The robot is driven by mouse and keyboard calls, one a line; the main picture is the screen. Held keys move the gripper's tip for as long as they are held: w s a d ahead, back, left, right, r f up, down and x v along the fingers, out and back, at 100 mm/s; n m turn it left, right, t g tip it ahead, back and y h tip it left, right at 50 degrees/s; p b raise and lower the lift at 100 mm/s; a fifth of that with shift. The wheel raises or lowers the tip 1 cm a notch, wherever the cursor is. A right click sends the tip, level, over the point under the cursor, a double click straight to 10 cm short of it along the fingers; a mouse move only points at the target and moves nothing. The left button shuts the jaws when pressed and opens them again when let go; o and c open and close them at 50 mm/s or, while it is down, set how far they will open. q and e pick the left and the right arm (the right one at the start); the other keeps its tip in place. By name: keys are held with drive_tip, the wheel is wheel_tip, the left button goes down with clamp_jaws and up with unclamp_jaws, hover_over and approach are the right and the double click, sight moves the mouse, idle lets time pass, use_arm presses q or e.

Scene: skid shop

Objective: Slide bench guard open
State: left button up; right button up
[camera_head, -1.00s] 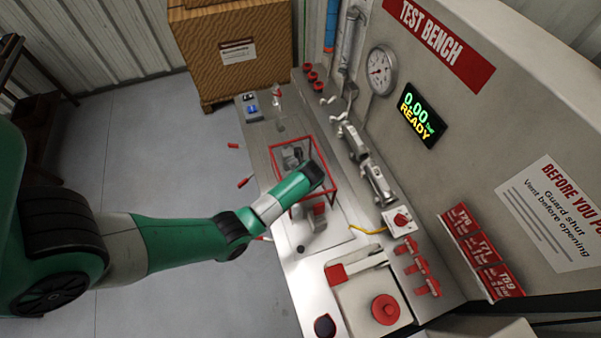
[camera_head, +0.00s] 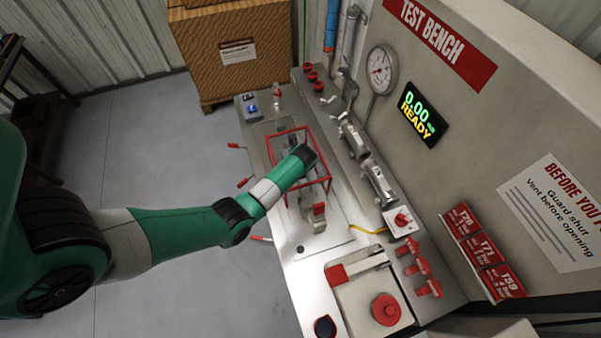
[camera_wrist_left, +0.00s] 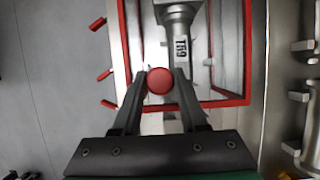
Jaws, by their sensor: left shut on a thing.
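The bench guard is a red-framed clear box (camera_head: 286,133) on the test bench top (camera_head: 295,262). A round red knob (camera_wrist_left: 160,81) is at the guard's near side. My left gripper (camera_wrist_left: 160,84) is shut on this knob, one finger on each side. In the head view my left wrist hides the fingertips and part of the guard. My right gripper is in neither view.
A clamp with a red part (camera_head: 318,212) stands just nearer than the guard. Red-handled levers (camera_head: 244,182) stick out from the bench's left edge. Metal valves (camera_head: 378,185) line the right side. The display (camera_head: 421,114) reads 0.00 READY.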

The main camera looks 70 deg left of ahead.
sight(285, 155)
use_arm(q)
drive_tip(key=shift+a, duration=0.8)
drive_tip(key=shift+a, duration=0.15)
drive_tip(key=shift+w+a+f+b, duration=0.1)
drive_tip(key=shift+a+b, duration=0.45)
drive_tip(key=shift+a, duration=1)
drive_tip(key=shift+w+a+b, duration=0.1)
drive_tip(key=shift+a+b, duration=0.75)
drive_tip(key=shift+a, duration=0.9)
drive_tip(key=shift+a+b, duration=0.1)
drive_tip(key=shift+b, duration=0.2)
